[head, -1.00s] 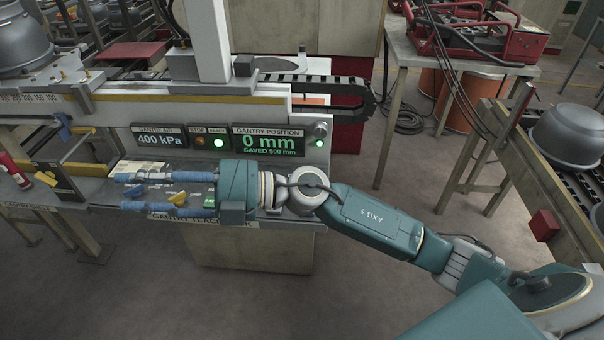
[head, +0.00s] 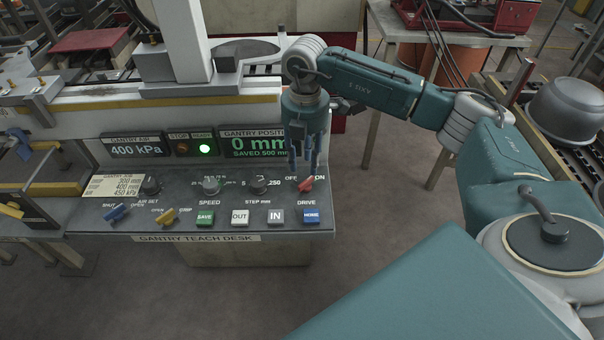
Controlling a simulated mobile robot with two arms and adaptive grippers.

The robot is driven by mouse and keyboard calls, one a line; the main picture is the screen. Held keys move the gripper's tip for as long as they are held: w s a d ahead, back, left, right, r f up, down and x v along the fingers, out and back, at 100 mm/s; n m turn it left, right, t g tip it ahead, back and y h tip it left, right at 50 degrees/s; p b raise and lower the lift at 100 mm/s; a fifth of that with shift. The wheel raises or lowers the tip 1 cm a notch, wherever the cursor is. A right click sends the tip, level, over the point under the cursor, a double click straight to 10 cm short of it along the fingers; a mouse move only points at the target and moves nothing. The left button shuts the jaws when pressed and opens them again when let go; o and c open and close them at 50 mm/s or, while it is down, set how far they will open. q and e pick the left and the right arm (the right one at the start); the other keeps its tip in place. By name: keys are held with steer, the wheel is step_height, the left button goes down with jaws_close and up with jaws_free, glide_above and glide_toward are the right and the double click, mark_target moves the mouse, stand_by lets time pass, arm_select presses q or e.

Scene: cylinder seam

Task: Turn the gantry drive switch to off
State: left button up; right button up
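The gantry drive switch (head: 306,185) is a small red lever at the right end of the teach desk (head: 130,228), above the DRIVE label. OFF is marked on its left and ON on its right; its tip appears to lean up and right, toward ON. My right gripper (head: 302,170) points down over the switch with its blue fingers apart, the tips just above or beside the lever. I cannot tell whether they touch it. The fingers partly cover the labels. My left gripper is not in view.
Near the switch are a blue HOME button (head: 311,216), a grey IN button (head: 275,216) and a black STEP knob (head: 258,185).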

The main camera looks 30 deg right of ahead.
mark_target(304, 182)
step_height(304, 182, down, 4)
steer(key=shift+w+r+p, duration=0.1)
steer(key=shift+r+p, duration=0.1)
steer(key=shift+p, duration=0.2)
step_height(304, 182, down, 4)
steer(key=shift+w+f+p, duration=0.1)
steer(key=shift+p, duration=0.3)
steer(key=shift+c, duration=1)
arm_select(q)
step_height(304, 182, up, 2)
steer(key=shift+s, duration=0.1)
arm_select(e)
jaws_close()
